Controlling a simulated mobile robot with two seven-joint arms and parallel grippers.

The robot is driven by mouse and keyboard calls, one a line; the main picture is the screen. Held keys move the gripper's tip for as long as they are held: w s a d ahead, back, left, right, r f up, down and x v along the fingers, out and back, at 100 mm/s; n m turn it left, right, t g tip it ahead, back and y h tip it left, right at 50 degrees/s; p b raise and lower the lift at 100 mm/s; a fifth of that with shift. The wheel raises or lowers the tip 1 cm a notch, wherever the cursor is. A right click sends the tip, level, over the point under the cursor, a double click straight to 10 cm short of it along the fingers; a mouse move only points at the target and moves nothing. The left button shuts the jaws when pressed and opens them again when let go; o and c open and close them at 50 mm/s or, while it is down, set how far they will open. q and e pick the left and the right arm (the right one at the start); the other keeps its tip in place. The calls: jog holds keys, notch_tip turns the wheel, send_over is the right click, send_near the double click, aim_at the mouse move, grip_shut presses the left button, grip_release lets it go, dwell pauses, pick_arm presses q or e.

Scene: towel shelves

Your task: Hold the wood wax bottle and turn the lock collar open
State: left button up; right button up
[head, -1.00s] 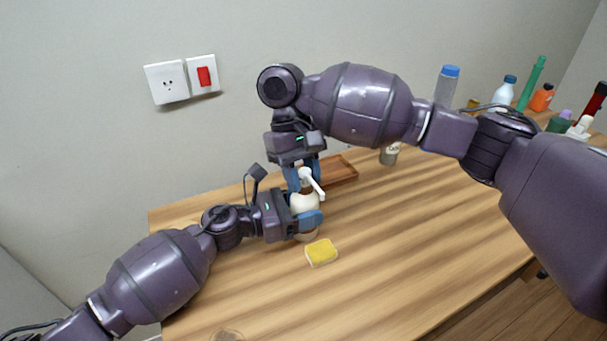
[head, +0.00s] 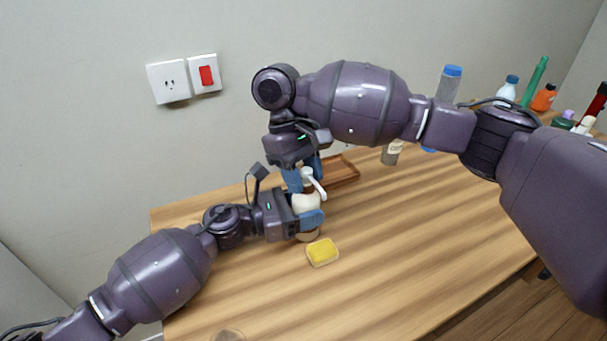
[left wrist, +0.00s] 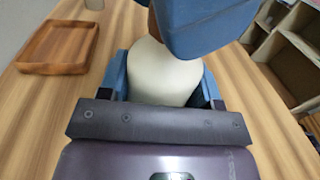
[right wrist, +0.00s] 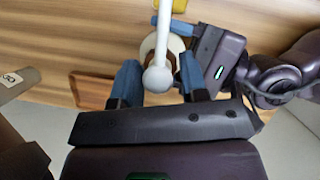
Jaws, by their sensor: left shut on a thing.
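The wood wax bottle (head: 306,202) stands on the wooden table, cream-coloured, with a white pump head (head: 314,184) on top. My left gripper (head: 309,220) is shut on its body from the side; its blue fingers flank the bottle (left wrist: 165,76) in the left wrist view. My right gripper (head: 303,178) points down from above at the bottle's neck. In the right wrist view its fingers (right wrist: 160,72) are apart, either side of the pump head (right wrist: 157,78). A brown collar (left wrist: 153,27) shows slightly in the left wrist view, mostly hidden by a right finger.
A yellow sponge (head: 322,252) lies just in front of the bottle. A wooden tray (head: 345,172) is behind it to the right. A labelled container (head: 391,153) and several bottles stand further right.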

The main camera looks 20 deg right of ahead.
jog(key=o, duration=0.3)
jog(key=v, duration=1.2)
jog(key=shift+a, duration=0.1)
